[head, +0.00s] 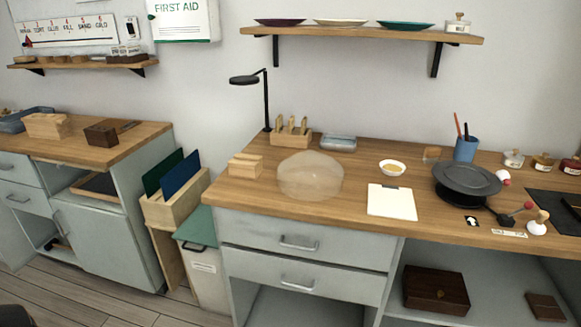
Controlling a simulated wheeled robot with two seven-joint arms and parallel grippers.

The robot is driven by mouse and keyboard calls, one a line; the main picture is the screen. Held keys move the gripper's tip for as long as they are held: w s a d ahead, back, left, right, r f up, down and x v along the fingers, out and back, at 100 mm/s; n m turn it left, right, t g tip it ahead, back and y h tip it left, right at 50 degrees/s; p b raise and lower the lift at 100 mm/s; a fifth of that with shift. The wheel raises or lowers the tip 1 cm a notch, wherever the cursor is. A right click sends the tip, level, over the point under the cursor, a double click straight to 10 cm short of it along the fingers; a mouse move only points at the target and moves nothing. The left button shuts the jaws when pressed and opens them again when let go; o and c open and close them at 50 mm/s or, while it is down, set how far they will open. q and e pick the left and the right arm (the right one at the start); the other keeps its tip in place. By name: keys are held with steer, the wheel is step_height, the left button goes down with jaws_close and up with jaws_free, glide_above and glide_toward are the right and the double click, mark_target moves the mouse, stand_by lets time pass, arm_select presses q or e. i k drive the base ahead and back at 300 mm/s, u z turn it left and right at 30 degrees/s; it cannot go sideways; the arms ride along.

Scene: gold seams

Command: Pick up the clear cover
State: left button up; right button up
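A clear cover (310,176), a translucent rounded dome, sits on the wooden workbench (345,208) towards its left front part. I cannot make out anything under it. Neither of my grippers shows in the head view, and nothing touches the cover.
A wooden block (245,166) stands left of the cover and a slotted wooden rack (291,131) behind it. A glass-like tray (338,143), small bowl (392,167), white pad (392,201) and dark turntable (467,181) lie behind and right. A black lamp (265,100) rises at the back.

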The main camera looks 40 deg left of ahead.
mark_target(310, 176)
steer(key=u, duration=3.2)
steer(key=i, duration=1.85)
steer(key=z, duration=3)
